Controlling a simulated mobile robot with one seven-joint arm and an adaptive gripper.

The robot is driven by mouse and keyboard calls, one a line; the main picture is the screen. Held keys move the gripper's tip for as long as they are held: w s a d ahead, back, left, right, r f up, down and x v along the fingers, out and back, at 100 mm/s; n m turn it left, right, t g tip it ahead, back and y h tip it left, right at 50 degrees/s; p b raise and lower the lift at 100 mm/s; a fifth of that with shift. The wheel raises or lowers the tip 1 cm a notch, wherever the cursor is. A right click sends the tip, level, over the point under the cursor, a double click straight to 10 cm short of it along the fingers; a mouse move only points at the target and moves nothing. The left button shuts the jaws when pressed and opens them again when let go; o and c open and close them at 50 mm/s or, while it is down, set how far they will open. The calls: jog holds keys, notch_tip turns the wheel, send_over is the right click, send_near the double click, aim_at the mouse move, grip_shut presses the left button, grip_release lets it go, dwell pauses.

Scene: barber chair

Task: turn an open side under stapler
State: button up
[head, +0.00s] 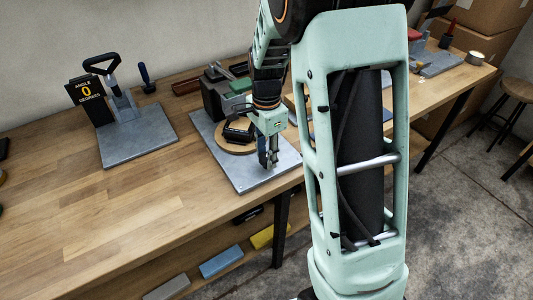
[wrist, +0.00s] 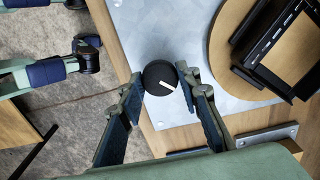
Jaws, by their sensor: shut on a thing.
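In the wrist view, my gripper (wrist: 162,80) has its two fingers on either side of a round black knob (wrist: 159,72) with a white pointer mark, touching it. The knob sits near the edge of a pale metal plate (wrist: 155,28). Beside it is a round wooden turntable (wrist: 222,62) carrying a black open-sided item (wrist: 262,46), partly cut off by the frame. In the head view, my gripper (head: 271,160) points down at the plate's front part, and the knob is hard to make out. A dark grey block (head: 213,97), perhaps the stapler, stands behind the turntable (head: 222,143).
A second plate (head: 140,145) at left carries a black-handled device and a sign reading "ANGLE 0 DEGREES" (head: 88,98). The bench (head: 110,205) between the plates is mostly clear. Coloured blocks (head: 221,262) lie on the lower shelf. A stool (head: 518,90) stands at right.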

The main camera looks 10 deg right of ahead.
aim_at(266, 157)
jog(key=n, duration=0.4)
jog(key=shift+n, duration=0.3)
jog(key=n, duration=0.4)
dwell(0.3)
jog(key=o, duration=1.1)
jog(key=shift+r, duration=0.1)
notch_tip(266, 157, up, 12)
jog(key=shift+f, duration=0.1)
